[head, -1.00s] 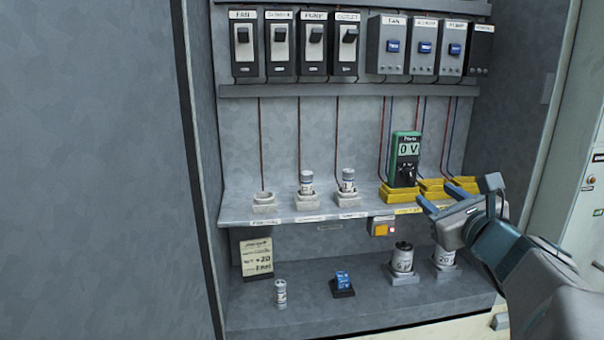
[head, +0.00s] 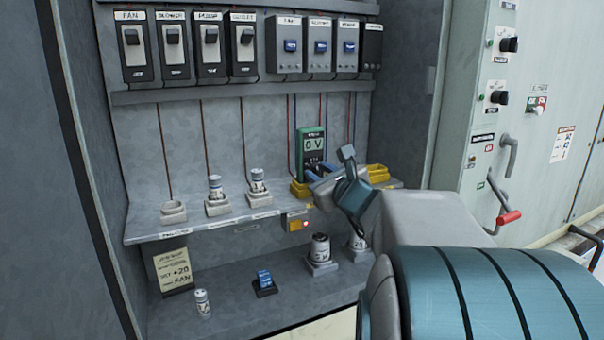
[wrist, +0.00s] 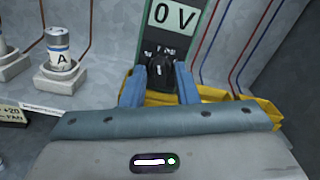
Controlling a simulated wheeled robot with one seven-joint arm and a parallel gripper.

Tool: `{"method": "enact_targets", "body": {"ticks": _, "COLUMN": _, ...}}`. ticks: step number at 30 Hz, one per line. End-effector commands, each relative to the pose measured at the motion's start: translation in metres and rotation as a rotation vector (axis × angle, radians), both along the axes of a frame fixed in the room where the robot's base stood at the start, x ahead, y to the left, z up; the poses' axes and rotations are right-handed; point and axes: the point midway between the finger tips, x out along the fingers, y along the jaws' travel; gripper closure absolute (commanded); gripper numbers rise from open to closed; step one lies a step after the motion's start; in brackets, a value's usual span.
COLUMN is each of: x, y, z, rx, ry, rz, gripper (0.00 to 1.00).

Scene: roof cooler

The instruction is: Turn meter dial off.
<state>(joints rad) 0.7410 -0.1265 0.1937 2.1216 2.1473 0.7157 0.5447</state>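The green meter (head: 312,143) stands on the shelf and its screen reads 0 V. In the wrist view the meter (wrist: 180,17) shows above its black dial (wrist: 160,70), which has a pale mark on its knob. My gripper (wrist: 160,84) is at the dial, with one blue finger on its left and one on its right. The fingers are apart; whether they touch the dial is hard to tell. In the head view my gripper (head: 318,168) hides most of the dial and the meter's lower part.
Yellow holders (head: 377,174) sit right of the meter. White-and-grey canisters (head: 257,181) stand in sockets to its left. Switches (head: 242,45) line the upper rail. Below the shelf are a yellow box with a red light (head: 298,221), a note card (head: 173,265) and more canisters.

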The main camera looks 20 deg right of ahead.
Motion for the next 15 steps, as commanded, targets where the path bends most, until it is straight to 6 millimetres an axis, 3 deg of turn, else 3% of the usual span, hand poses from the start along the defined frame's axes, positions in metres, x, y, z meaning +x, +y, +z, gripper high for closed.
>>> {"method": "enact_targets", "body": {"ticks": 1, "x": -0.0001, "y": 0.0000, "z": 0.0000, "rx": 0.000, "ry": 0.000, "rz": 0.000, "gripper": 0.88}}
{"method": "enact_targets", "body": {"ticks": 3, "x": -0.0002, "y": 0.0001, "z": 0.0000, "rx": 0.000, "ry": 0.000, "rz": 0.000, "gripper": 1.00}}
{"method": "enact_targets", "body": {"ticks": 15, "x": -0.0004, "y": 0.0005, "z": -0.0039, "rx": -0.066, "ry": -0.005, "rz": 0.001, "gripper": 1.00}}
